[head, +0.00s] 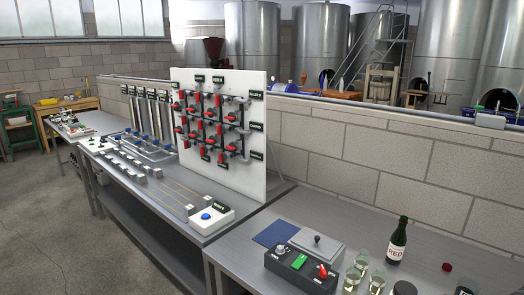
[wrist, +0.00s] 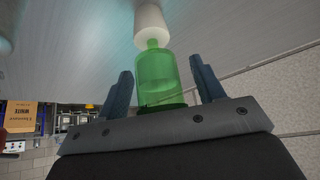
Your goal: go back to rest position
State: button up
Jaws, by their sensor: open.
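My gripper (wrist: 160,66) shows in the wrist view with its two dark fingers spread apart. A translucent green bottle-shaped piece (wrist: 157,78) appears between the fingers, with gaps on both sides, so the fingers do not visibly touch it. A white cylinder (wrist: 150,24) meets its narrow end. I cannot tell how far the green piece is from the fingers or what supports it. My gripper and arm do not show in the head view.
In the head view, a white panel (head: 257,177) with red-handled valves stands on the long bench. A dark bottle (head: 397,242), glasses (head: 361,261) and a black control box (head: 298,276) are at the front right. A box marked WHITE (wrist: 20,115) shows in the wrist view.

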jog(key=v, duration=1.2)
jog(key=x, duration=1.2)
jog(key=shift+d+f, duration=0.1)
jog(key=shift+f, duration=0.3)
jog(key=r, duration=0.3)
jog(key=s+r, duration=0.1)
jog(key=r, duration=0.1)
jog(key=shift+r, duration=0.2)
jog(key=shift+s+r, duration=0.1)
jog(key=shift+s, duration=0.15)
